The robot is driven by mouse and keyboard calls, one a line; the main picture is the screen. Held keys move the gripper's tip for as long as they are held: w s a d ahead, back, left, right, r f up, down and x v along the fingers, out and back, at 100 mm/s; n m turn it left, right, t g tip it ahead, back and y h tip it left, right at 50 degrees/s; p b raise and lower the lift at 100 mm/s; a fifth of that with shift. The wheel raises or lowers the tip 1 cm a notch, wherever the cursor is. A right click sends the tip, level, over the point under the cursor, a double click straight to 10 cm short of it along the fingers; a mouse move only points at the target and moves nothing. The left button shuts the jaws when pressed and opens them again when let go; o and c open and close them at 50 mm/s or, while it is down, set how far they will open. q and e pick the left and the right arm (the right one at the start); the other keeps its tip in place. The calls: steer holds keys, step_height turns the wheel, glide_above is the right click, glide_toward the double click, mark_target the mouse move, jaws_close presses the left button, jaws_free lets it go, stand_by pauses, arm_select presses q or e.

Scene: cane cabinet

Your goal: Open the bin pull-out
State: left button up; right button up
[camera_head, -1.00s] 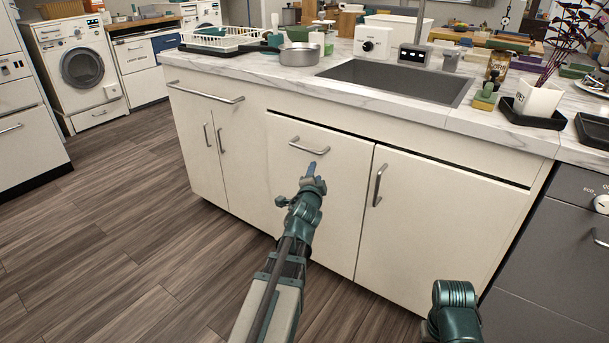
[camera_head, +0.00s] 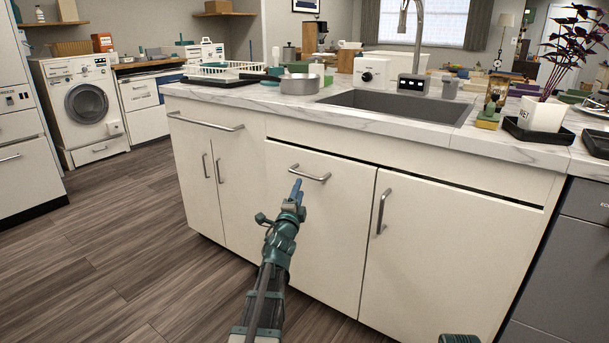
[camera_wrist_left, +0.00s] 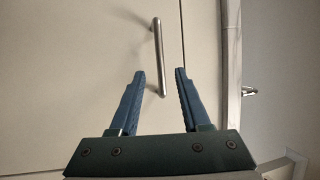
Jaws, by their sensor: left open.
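The bin pull-out front (camera_head: 320,235) is a cream panel below the sink, closed, with a horizontal metal bar handle (camera_head: 310,175) near its top. My left gripper (camera_head: 296,185) is in front of this panel, close to the handle's left part. In the left wrist view the handle (camera_wrist_left: 156,40) looks upright, and its lower end shows between the two blue fingers of my open gripper (camera_wrist_left: 159,72). The fingers are apart and hold nothing. I cannot tell whether the bar is between the fingertips or still beyond them.
A cabinet door (camera_head: 440,250) with an upright handle is to the right. A double-door unit (camera_head: 200,170) is to the left, and a grey appliance (camera_head: 565,260) at far right. The wooden floor (camera_head: 120,250) at left is clear.

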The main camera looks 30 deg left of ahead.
mark_target(304, 175)
arm_select(q)
steer(key=p+x, duration=0.1)
steer(key=x, duration=0.8)
steer(key=shift+s, duration=0.1)
jaws_close()
stand_by(1.2)
